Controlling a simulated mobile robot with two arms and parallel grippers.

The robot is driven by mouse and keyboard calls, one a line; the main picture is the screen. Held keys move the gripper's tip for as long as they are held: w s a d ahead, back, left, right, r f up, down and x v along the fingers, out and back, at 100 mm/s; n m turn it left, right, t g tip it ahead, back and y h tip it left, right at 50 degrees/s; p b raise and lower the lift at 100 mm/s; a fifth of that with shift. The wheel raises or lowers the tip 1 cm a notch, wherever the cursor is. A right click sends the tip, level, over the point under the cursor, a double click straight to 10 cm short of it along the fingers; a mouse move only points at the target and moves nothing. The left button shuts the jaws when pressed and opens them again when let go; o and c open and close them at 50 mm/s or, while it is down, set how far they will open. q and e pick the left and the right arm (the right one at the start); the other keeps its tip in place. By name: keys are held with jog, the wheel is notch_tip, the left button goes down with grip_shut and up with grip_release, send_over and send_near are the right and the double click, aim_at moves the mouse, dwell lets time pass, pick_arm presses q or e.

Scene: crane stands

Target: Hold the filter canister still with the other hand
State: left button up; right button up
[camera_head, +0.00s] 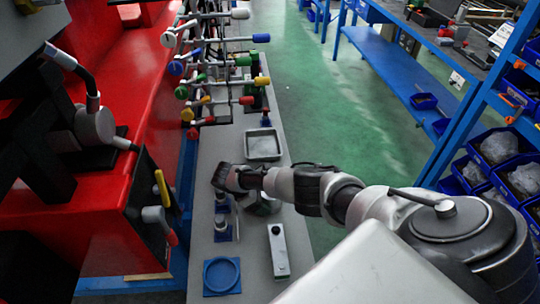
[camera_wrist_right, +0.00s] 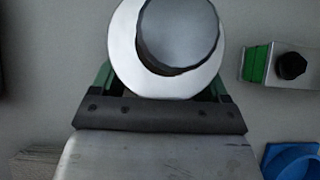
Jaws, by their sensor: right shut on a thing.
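In the right wrist view a white round body with a grey domed top, which I take to be the filter canister (camera_wrist_right: 182,35), stands between the fingers of my right gripper (camera_wrist_right: 163,88). The gripper is shut on it; the fingertips are mostly hidden behind the white body. In the head view my right arm reaches in from the right, and its dark hand end (camera_head: 228,178) is low over the grey bench. The arm and hand hide most of the held thing there. My left gripper is in neither view.
On the bench (camera_head: 200,255) are a blue ring base (camera_head: 221,275), a silver box (camera_head: 278,252) with a dark knob, a small white-and-blue piece (camera_head: 222,229) and a grey tray (camera_head: 263,144). A rack with coloured-tipped rods (camera_head: 215,85) stands behind. A red machine (camera_head: 125,70) borders the left.

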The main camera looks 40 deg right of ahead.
jog(key=shift+f, duration=0.1)
jog(key=o, duration=1.1)
jog(key=shift+c, duration=0.2)
jog(key=v, duration=1.2)
jog(key=shift+a+f, duration=0.1)
jog(key=shift+a, duration=0.05)
